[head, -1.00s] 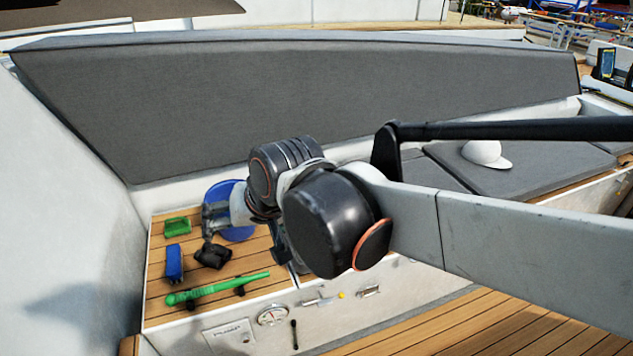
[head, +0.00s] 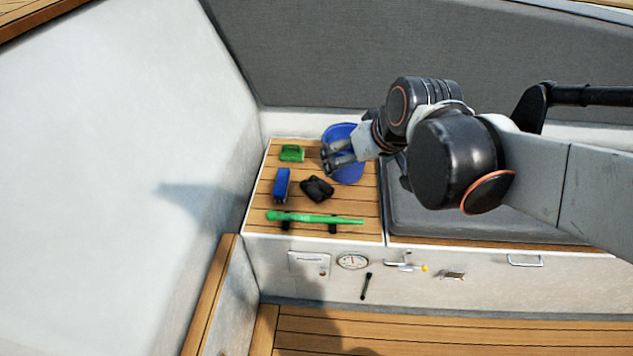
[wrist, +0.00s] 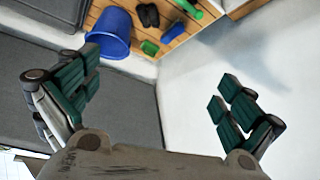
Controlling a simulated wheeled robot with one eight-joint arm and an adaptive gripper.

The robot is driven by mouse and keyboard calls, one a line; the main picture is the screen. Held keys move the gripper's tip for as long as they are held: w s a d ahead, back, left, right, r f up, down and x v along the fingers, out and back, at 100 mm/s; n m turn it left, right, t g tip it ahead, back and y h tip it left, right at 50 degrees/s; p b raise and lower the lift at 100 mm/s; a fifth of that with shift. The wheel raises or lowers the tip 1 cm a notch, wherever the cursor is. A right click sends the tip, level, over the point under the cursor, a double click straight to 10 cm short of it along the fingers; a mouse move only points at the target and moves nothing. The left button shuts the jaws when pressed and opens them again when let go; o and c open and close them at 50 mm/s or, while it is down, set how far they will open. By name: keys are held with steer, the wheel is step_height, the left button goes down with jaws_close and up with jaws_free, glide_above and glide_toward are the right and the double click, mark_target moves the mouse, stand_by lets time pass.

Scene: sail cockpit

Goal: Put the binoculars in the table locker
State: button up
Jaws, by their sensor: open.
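The black binoculars (head: 317,188) lie on the slatted wooden bench top, between a blue object and a blue bucket. They also show in the wrist view (wrist: 148,15) at the top edge. My gripper (head: 326,158) is open and empty, just above and behind the binoculars in the head view, in front of the bucket. In the wrist view my gripper's green-padded fingers (wrist: 155,103) are wide apart with nothing between them. No table locker can be made out for sure in either view.
The blue bucket (head: 350,172) stands right of the binoculars. A green brush (head: 292,153), a blue object (head: 282,185) and a long green handle (head: 315,218) lie around them. A white wall (head: 130,150) rises to the left; a grey cushion (head: 430,222) lies to the right.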

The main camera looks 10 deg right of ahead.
steer(key=w+f+n+y, duration=0.1)
steer(key=w+f, duration=0.4)
steer(key=w, duration=0.7)
steer(key=n+y+p, duration=0.1)
steer(key=n+y, duration=0.1)
steer(key=n, duration=0.1)
glide_above(320, 188)
steer(key=s+d, duration=0.4)
steer(key=s, duration=0.5)
step_height(320, 188, down, 33)
steer(key=shift+t, duration=0.4)
steer(key=b+x, duration=0.2)
steer(key=x, duration=0.5)
steer(key=shift+w+a+f, duration=0.2)
steer(key=shift+w, duration=0.15)
steer(key=shift+b+x, duration=1.65)
steer(key=shift+x, duration=1.4)
steer(key=shift+w+r, duration=0.1)
steer(key=shift+r, duration=0.15)
steer(key=c, duration=1.7)
steer(key=shift+r, duration=0.15)
